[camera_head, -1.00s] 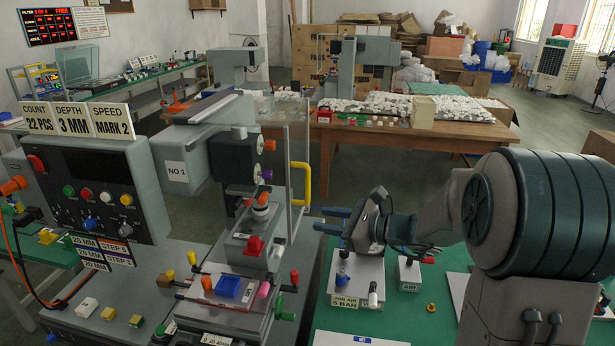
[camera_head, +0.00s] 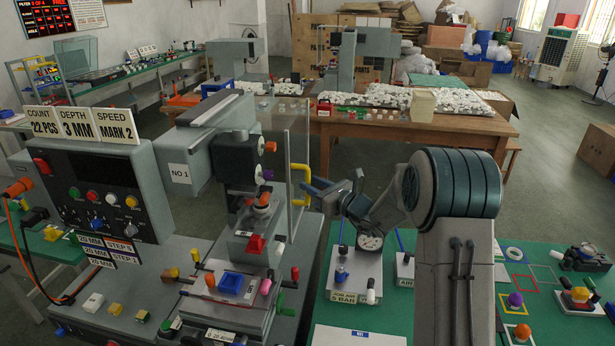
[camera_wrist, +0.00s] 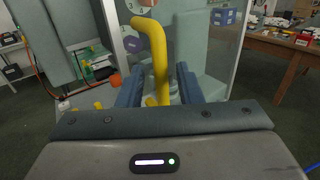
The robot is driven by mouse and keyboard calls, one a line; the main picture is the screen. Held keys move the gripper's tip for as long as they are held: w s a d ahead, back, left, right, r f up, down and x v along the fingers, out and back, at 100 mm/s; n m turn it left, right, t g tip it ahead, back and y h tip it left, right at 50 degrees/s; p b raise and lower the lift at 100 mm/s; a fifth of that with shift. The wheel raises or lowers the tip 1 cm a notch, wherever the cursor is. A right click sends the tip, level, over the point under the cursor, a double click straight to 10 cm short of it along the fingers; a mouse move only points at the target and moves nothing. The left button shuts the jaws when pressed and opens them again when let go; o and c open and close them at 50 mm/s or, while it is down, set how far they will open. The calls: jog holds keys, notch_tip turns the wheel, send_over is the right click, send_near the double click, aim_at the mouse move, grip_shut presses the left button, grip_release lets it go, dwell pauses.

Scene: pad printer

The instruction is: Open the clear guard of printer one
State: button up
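Printer one (camera_head: 180,173), marked NO 1, stands left of centre in the head view. Its clear guard (camera_head: 297,146) is an upright see-through panel at the printer's right side. The guard's yellow handle (camera_head: 307,186) sticks out to the right. My gripper (camera_head: 311,188) is at the handle, with blue fingers pointing left. In the wrist view, the yellow handle (camera_wrist: 161,58) stands between the two blue fingers (camera_wrist: 160,88), with gaps visible on both sides. The gripper is open. The clear panel (camera_wrist: 205,65) lies behind the handle. Contact with the handle cannot be told.
A gauge block marked 5 BAR (camera_head: 356,272) and an AIR block (camera_head: 404,270) stand on the green table (camera_head: 420,240) below my arm. A control box (camera_head: 95,190) is at the left. A wooden table (camera_head: 420,126) with white parts is behind.

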jog(key=shift+x, duration=1.4)
grip_shut()
jog(key=shift+d, duration=0.1)
